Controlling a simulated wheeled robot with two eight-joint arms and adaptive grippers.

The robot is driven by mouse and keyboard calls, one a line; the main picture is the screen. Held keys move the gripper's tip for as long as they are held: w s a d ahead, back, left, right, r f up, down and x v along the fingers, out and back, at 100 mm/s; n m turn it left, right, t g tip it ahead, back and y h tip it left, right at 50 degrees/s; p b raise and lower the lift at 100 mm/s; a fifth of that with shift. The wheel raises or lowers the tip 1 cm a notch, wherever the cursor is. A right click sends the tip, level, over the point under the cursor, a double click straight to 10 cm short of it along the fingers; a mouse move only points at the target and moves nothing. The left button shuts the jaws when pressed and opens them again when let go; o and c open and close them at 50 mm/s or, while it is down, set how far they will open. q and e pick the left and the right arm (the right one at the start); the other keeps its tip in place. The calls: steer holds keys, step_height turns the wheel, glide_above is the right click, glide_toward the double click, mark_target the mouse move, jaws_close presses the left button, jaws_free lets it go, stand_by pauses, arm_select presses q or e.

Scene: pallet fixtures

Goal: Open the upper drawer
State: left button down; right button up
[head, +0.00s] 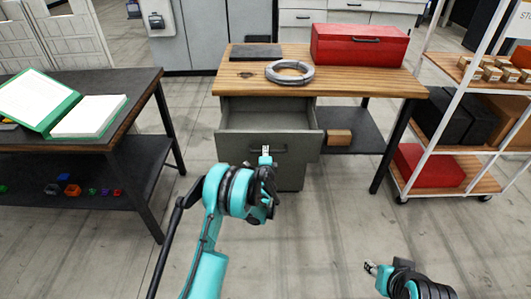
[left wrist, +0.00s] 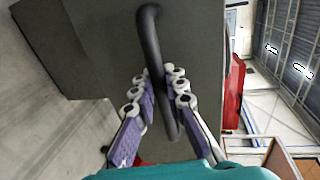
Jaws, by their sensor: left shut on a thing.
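The upper drawer (head: 296,146) of the grey cabinet under the wooden workbench (head: 345,82) is pulled out, and its empty inside shows from above. My left gripper (head: 265,154) is at the middle of the drawer front. In the left wrist view, my left gripper (left wrist: 164,90) has its purple-padded fingers on both sides of the black bar handle (left wrist: 152,42) and is shut on it. My right gripper (head: 371,268) is low at the right, away from the cabinet; its finger opening is too small to judge.
A grey coil (head: 290,72) and a red toolbox (head: 359,45) are on the workbench. A dark table (head: 145,92) with a green binder stands at left. A wheeled shelf (head: 455,180) stands at right. The floor before the drawer is clear.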

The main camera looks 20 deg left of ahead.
arm_select(q)
steer(key=c, duration=1.5)
jaws_free()
steer(key=shift+c, duration=0.2)
steer(key=v, duration=1.2)
